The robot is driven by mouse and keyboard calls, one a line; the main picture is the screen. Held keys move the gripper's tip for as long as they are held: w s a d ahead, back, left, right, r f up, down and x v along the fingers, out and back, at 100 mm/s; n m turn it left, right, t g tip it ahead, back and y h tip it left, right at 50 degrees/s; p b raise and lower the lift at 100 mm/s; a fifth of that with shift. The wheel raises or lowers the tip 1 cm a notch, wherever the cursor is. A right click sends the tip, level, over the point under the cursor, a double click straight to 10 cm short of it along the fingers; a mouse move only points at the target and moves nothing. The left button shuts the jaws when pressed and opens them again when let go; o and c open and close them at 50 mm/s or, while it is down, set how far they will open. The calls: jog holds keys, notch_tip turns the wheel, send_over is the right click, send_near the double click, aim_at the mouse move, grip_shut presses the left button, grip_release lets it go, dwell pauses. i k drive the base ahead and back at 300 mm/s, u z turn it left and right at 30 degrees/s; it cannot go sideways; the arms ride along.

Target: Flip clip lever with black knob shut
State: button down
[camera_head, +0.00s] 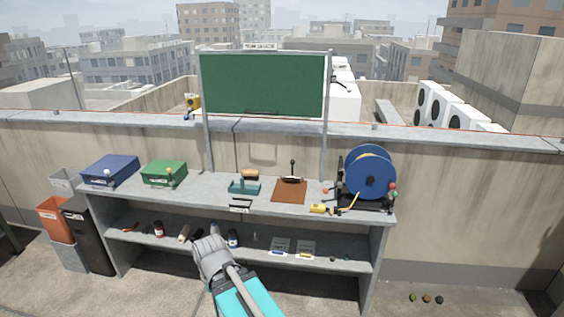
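A clip lever with a black knob (292,162) stands upright at the back edge of a brown board (290,195) on the bench top. A dark and light clip bar (292,179) lies at the lever's foot. My gripper (208,243) is in front of the bench, lower and to the left of the board, apart from the lever. It is seen from behind, and its fingertips are hidden, so its opening does not show.
The grey bench (220,193) also carries a blue box (110,170), a green box (164,173), a teal tray (244,187) and a blue reel (370,173). A green board (262,84) rises behind. Several small items lie on the lower shelf (345,267).

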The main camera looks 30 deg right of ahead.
aim_at(291, 161)
jog(key=z, duration=0.1)
jog(key=i, duration=1.05)
jog(key=z, duration=0.65)
jog(key=i, duration=1)
jog(key=z, duration=0.6)
jog(key=k, duration=0.95)
jog(key=z, duration=0.05)
